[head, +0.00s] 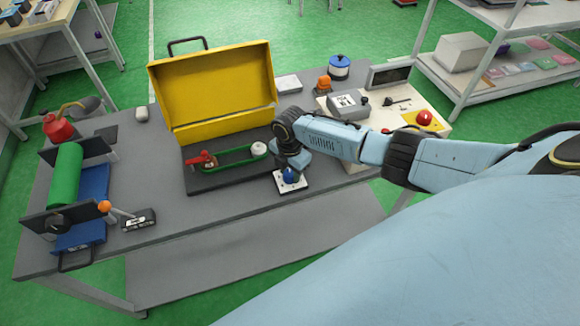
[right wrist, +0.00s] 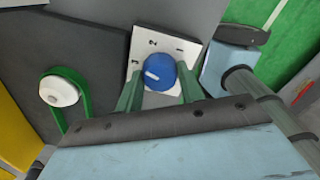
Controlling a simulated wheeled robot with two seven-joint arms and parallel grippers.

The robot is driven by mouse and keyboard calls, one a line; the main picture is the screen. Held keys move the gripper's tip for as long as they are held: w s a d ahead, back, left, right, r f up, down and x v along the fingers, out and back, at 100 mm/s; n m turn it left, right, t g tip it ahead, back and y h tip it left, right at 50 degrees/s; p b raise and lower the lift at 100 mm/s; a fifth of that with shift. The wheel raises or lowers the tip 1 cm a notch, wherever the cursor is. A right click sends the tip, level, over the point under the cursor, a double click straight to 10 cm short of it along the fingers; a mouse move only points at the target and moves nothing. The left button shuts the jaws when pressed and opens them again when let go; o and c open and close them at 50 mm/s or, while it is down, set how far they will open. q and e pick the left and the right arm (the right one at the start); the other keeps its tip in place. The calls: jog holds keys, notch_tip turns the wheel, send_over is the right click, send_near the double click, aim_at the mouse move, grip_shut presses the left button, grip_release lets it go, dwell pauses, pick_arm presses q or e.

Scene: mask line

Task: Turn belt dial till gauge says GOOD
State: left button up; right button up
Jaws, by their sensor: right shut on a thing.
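The blue dial knob (right wrist: 160,70) sits on a white plate (right wrist: 145,48) marked with numbers, among them 1 and 2. Its white pointer mark lies toward the left side of the plate. In the head view the knob (head: 289,174) is at the table's front edge, on its white plate (head: 291,187). My right gripper (right wrist: 160,88) is shut on the knob, one green finger on each side. The green belt (head: 235,160) runs round a white pulley (head: 259,149) beside the dial. No gauge reading is legible. My left gripper is not in view.
An open yellow case lid (head: 215,85) stands behind the belt board. A green roller machine (head: 66,175) is at the left, with a small black-and-white box (head: 139,220) beside it. Bare grey table lies left of the belt.

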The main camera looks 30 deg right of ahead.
aim_at(290, 173)
jog(key=n+b, duration=0.1)
jog(key=n, duration=0.5)
dwell(0.5)
jog(key=o, duration=1)
jog(key=shift+r, duration=0.1)
notch_tip(290, 173, up, 13)
jog(key=shift+r, duration=0.15)
